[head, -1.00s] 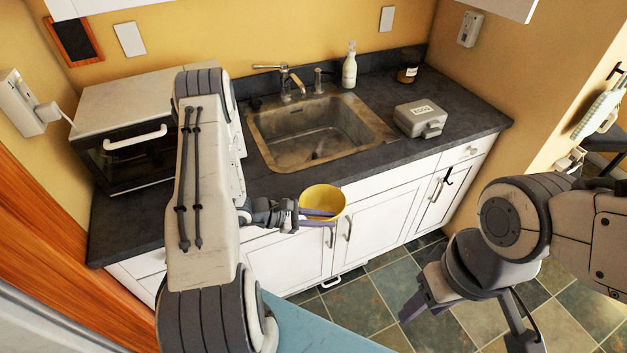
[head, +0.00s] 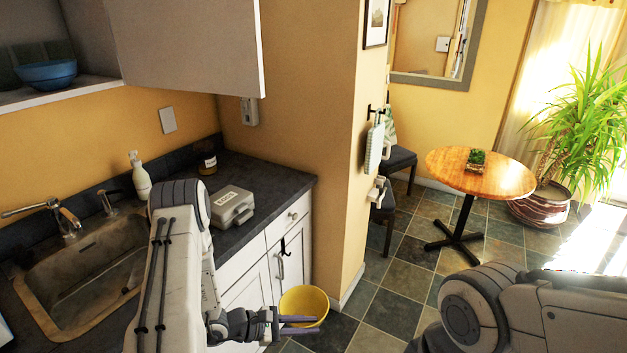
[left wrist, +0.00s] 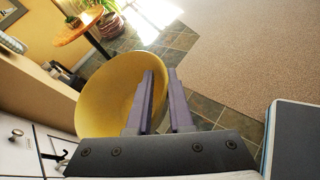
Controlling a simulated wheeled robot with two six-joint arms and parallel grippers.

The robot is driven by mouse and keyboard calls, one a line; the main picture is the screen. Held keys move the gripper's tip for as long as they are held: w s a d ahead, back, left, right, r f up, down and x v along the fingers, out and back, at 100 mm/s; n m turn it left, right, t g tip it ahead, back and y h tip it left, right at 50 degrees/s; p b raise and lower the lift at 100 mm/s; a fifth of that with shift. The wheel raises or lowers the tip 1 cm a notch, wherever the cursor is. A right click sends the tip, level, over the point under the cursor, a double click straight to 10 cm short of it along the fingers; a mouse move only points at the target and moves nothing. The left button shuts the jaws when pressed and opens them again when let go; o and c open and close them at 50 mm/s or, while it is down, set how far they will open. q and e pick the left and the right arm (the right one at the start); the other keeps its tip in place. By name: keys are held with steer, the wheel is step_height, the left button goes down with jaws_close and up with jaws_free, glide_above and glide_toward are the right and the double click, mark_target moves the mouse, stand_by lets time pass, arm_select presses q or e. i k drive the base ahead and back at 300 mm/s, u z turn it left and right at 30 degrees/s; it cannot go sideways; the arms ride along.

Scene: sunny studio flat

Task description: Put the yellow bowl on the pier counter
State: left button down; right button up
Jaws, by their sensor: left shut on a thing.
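The yellow bowl (head: 304,305) is held out in front of the lower cabinets in the head view. My left gripper (head: 298,325) is shut on its rim. In the left wrist view the bowl (left wrist: 105,95) is at the left of the fingers (left wrist: 160,105), with its wall between them. The bowl is clear of the floor and the counter. My right arm is at the lower right of the head view; its gripper is out of frame. I cannot tell which surface is the pier counter.
The dark counter (head: 262,180) holds a grey case (head: 231,206), a soap bottle (head: 141,176), a jar (head: 207,164) and the sink (head: 85,275). A wall end stands right of it. Beyond are a round wooden table (head: 480,172), chairs (head: 397,160) and a potted plant (head: 560,150). Tiled floor between is clear.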

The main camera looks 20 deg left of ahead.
mark_target(273, 182)
steer(key=z, duration=0.75)
steer(key=i, duration=0.85)
steer(key=z, duration=0.4)
steer(key=i, duration=1)
steer(key=u, duration=1.1)
steer(key=i, duration=0.75)
steer(key=u, duration=0.95)
